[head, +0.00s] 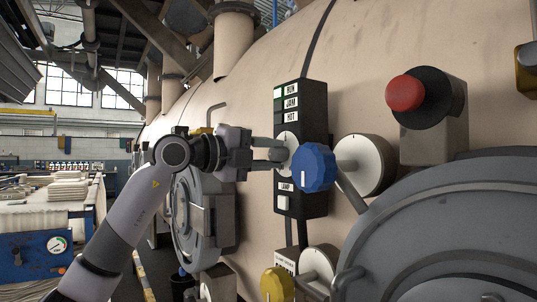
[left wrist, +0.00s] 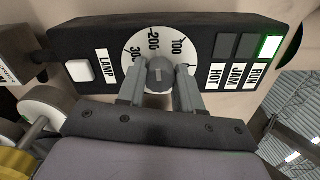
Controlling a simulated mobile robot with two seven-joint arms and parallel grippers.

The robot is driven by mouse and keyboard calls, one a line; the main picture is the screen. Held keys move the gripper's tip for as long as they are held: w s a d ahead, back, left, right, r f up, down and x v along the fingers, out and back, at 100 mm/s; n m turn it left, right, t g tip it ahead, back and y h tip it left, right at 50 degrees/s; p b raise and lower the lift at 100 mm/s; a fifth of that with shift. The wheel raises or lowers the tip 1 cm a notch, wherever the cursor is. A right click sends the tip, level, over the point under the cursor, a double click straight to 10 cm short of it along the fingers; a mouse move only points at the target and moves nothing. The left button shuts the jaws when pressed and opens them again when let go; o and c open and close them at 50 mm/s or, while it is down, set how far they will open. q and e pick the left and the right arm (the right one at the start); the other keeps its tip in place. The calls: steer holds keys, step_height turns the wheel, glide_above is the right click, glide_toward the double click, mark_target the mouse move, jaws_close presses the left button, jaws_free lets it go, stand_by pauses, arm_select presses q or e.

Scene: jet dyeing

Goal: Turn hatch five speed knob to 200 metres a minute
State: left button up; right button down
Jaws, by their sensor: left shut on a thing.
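The speed knob (left wrist: 159,73) is a small dark grey knob on a white dial marked 100, 200 and 300, seen close up in the left wrist view. My left gripper (left wrist: 161,88) has one finger on each side of it and is shut on it. A pale line on the knob points roughly towards the 200 side; its exact reading is unclear. In the head view, my left gripper (head: 281,154) reaches the black control panel (head: 314,104), where the fingers and a blue handwheel partly hide the dial (head: 287,142). My right gripper is not in view.
The blue handwheel (head: 313,167) stands out close to the right of my left fingers. A red mushroom button (head: 405,93) is at upper right and a yellow handwheel (head: 277,284) below. The green RUN lamp (left wrist: 270,47) is lit. Round hatches flank the panel.

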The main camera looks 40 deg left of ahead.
arm_select(q)
steer(key=shift+a+n, duration=0.1)
steer(key=shift+n, duration=0.5)
steer(key=o, duration=1)
steer(key=shift+o, duration=0.2)
steer(key=b+v, duration=0.2)
steer(key=v, duration=0.5)
steer(key=shift+s, duration=0.1)
